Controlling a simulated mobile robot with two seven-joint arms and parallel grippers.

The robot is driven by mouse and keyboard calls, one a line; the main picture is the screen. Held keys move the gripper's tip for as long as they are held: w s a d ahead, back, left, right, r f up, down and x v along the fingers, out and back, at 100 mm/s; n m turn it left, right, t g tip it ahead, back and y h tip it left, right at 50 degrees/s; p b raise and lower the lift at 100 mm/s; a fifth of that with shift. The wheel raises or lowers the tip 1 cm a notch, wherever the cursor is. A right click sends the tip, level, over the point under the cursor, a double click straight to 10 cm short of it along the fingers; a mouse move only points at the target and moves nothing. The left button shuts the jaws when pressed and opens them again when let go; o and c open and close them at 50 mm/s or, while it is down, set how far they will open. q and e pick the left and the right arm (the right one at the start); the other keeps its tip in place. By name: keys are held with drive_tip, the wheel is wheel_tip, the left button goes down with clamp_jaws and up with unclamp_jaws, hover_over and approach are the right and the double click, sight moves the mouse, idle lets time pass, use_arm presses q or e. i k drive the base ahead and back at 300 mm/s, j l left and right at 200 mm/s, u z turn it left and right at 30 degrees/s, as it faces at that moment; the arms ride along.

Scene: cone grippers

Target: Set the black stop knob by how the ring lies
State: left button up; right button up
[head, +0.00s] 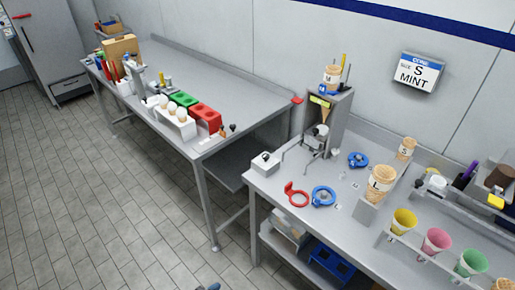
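A small white box (265,163) with a black knob (265,155) on top stands at the left end of the right table. Which way the knob points is too small to tell. A red ring (291,188) with a tab lies flat in front of the box. A blue ring (323,188) lies just right of it, apart or barely touching. A second blue ring (358,160) lies further back, near the grey machine (340,115). Another small black knob (232,127) shows at the left table's corner.
A sign (417,72) reading "S MINT" hangs on the wall. A cone marked L (380,183) stands on a grey stand. A rack (400,237) holds yellow, pink and green cones at the front right. The left table (170,72) has much free room at its back.

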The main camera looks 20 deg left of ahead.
sight(266, 156)
drive_tip(key=i+j, duration=0.1)
drive_tip(key=j, duration=0.45)
drive_tip(key=i+j+z, duration=0.1)
drive_tip(key=j, duration=0.45)
drive_tip(key=i+j+z, duration=0.1)
drive_tip(key=j, duration=0.45)
drive_tip(key=i+j, duration=0.1)
drive_tip(key=j, duration=0.45)
